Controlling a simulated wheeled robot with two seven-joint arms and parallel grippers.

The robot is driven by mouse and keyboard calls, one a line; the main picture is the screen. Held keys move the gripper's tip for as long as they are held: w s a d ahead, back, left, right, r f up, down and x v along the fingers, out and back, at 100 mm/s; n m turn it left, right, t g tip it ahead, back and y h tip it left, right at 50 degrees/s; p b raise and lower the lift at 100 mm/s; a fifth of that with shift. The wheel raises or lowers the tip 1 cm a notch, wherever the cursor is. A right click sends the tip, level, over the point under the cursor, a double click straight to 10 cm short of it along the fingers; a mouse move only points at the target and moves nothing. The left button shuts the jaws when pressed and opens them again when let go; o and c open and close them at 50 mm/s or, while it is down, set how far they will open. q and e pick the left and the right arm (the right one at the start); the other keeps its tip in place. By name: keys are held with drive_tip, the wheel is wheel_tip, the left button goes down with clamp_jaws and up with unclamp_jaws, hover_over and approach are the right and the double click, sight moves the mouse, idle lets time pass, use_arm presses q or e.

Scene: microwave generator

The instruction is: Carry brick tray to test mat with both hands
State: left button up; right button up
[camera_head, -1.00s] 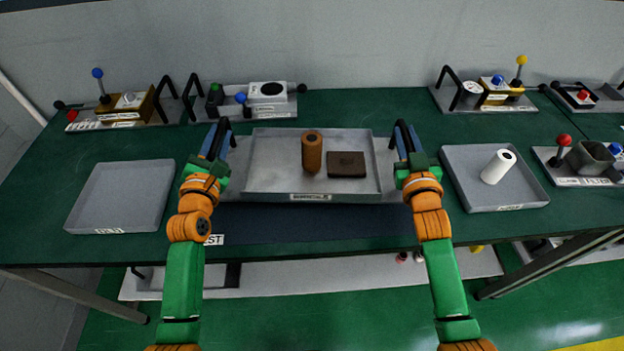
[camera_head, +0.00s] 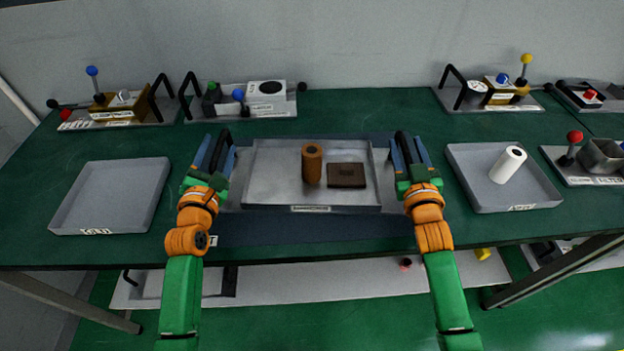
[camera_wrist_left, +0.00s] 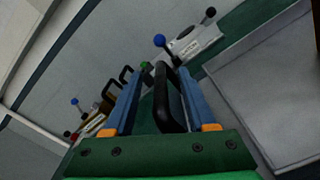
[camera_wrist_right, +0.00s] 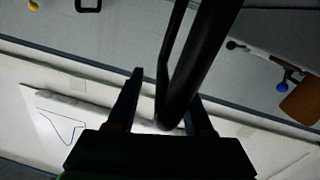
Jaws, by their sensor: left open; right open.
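The grey brick tray (camera_head: 270,190) sits level over the dark test mat (camera_head: 300,232), with mat showing in front of it and a strip behind. A brown cylinder (camera_head: 312,165) stands upright in the tray, beside a flat dark-brown brick (camera_head: 346,175). My left gripper (camera_head: 214,152) is open, with the tray's black left handle (camera_wrist_left: 168,98) between its blue fingers. My right gripper (camera_head: 408,150) is open around the black right handle, which passes between the fingers in the right wrist view (camera_wrist_right: 190,70). Contact between fingers and handles cannot be told.
An empty grey tray (camera_head: 112,190) lies at the left. Another grey tray (camera_head: 480,195) with a white cylinder (camera_head: 508,164) lies at the right. Fixtures with levers (camera_head: 120,105) stand along the back wall. The green table (camera_head: 350,108) is clear behind the brick tray.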

use_arm(q)
drive_tip(key=s, duration=1.1)
drive_tip(key=shift+s+a, duration=0.1)
drive_tip(key=shift+s, duration=0.15)
use_arm(e)
drive_tip(key=shift+s+r, duration=0.1)
drive_tip(key=shift+s, duration=0.15)
use_arm(q)
drive_tip(key=shift+s, duration=0.1)
use_arm(e)
drive_tip(key=s, duration=1.1)
drive_tip(key=shift+s+a, duration=0.15)
drive_tip(key=shift+s, duration=0.25)
